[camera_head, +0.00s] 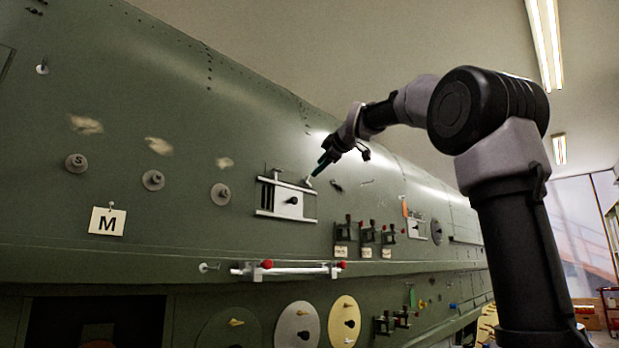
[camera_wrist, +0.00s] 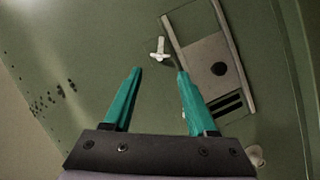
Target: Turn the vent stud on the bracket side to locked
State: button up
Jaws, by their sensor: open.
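A pale vent panel (camera_head: 294,207) with dark slots and a dark round knob sits on the green fuselage side, and also shows in the wrist view (camera_wrist: 202,50). A small white stud (camera_wrist: 158,56) with a crosspiece stands beside one panel edge. In the head view a pale stud (camera_head: 309,182) shows at the panel's upper right, close to my gripper. My gripper (camera_head: 322,165) is open and empty, its teal fingers (camera_wrist: 158,74) pointing toward the white stud. The stud lies just beyond the fingertips, apart from them. I cannot read any locked mark.
Round grey knobs (camera_head: 153,180) and an M card (camera_head: 107,221) are left of the panel. Dark clamps (camera_head: 367,233) with tags are at the right. A white rail (camera_head: 296,270) with red knobs runs below. Another pale fitting (camera_wrist: 255,155) is low right in the wrist view.

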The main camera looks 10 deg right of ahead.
aim_at(307, 179)
jog(key=x, duration=0.7)
jog(key=shift+w+a+f, duration=0.15)
jog(key=shift+w, duration=0.2)
grip_shut()
